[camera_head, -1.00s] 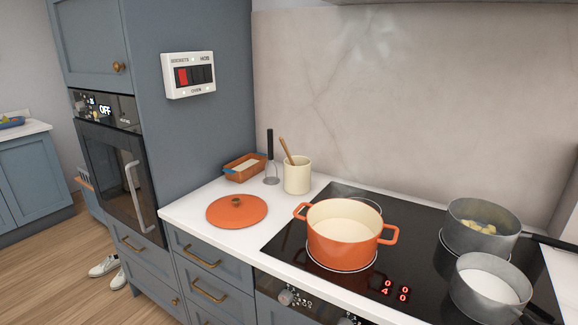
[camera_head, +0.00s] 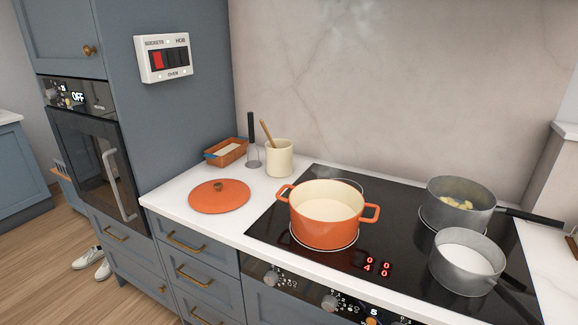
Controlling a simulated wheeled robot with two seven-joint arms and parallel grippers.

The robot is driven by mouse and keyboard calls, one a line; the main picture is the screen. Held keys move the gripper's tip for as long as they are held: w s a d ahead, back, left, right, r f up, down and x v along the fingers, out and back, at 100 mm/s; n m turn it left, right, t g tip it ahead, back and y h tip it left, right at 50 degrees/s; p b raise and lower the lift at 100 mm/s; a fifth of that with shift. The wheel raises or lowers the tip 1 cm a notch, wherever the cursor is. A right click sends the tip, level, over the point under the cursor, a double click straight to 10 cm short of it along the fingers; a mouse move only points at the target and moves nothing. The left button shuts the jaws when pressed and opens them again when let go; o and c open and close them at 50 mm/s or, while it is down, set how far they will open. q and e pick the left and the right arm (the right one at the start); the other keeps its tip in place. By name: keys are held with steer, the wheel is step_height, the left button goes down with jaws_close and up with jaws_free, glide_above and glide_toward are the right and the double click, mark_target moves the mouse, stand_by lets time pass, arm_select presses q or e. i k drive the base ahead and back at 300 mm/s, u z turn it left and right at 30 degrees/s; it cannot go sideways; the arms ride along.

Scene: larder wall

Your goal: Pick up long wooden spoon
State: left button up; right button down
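Neither of my grippers is in the head view.
A black-handled utensil (camera_head: 252,140) and a terracotta dish (camera_head: 227,151) are left of the crock. An orange lid (camera_head: 219,197) lies in front. An orange pot (camera_head: 325,214) and two grey saucepans (camera_head: 462,204) stand on the black hob (camera_head: 390,205). Faint steam rises above the orange pot.

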mark_target(263, 125)
steer(key=u, duration=0.5)
steer(key=k, duration=0.6)
steer(key=u, duration=1.2)
steer(key=i, duration=1.6)
steer(key=z, duration=0.7)
steer(key=i, duration=1.05)
steer(key=z, duration=1.4)
steer(key=i, duration=0.2)
steer(key=z, duration=0.15)
